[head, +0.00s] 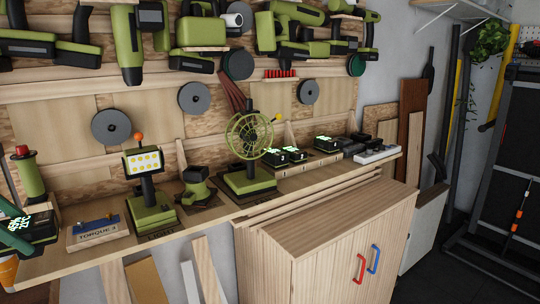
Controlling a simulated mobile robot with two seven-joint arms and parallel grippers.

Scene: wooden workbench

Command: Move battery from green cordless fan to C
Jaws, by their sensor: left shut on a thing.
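The green cordless fan (249,135) stands upright on the bench on a square green base (248,182), with a round wire cage. My left gripper (22,238) is at the far left edge, partly cut off, and far from the fan. It is shut on what looks like the battery (40,228), a black block with lit green marks; the exact grip is hard to see. Black units with lit green displays stand right of the fan: one (273,157), a second (295,154) and a third (326,143). I cannot read which is C. My right gripper is not in view.
A work light (145,165), a small green tool (196,186) and a "TORQUE 3" block (97,232) stand left of the fan. Green tools hang above. A wooden cabinet (325,240) stands in front of the bench's right part.

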